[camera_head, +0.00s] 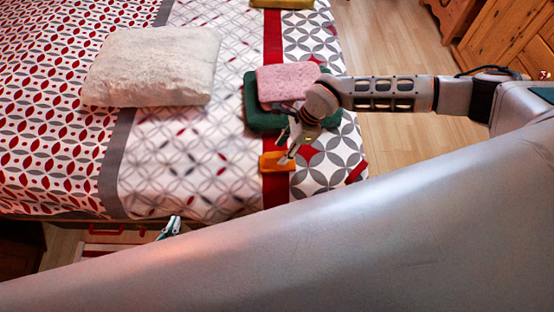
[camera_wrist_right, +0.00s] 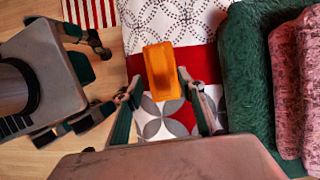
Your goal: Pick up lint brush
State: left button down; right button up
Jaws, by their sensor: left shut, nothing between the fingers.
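A small orange block-shaped item (camera_head: 274,161), apparently the lint brush, lies on the red stripe near the bed's edge. It also shows in the right wrist view (camera_wrist_right: 161,71). My right gripper (camera_head: 288,153) is at its right end in the head view. In the right wrist view my right gripper (camera_wrist_right: 157,82) is open, with its fingertips apart on either side of the orange item's near end. I cannot tell whether they touch it. My left gripper (camera_head: 172,226) is shut and empty, low beside the bed's near edge.
A folded pink towel (camera_head: 284,84) lies on a dark green one (camera_head: 256,118) just behind my right gripper. A cream cushion (camera_head: 152,66) lies on the left of the patterned bed (camera_head: 200,155). A yellow item (camera_head: 282,3) is at the far edge. The bedspread left of the orange item is clear.

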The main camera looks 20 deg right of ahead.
aim_at(278, 154)
jog(key=x, duration=0.4)
jog(key=shift+a+f, duration=0.1)
jog(key=shift+c, duration=0.4)
grip_shut()
jog(key=shift+w, duration=0.1)
notch_tip(278, 154, up, 20)
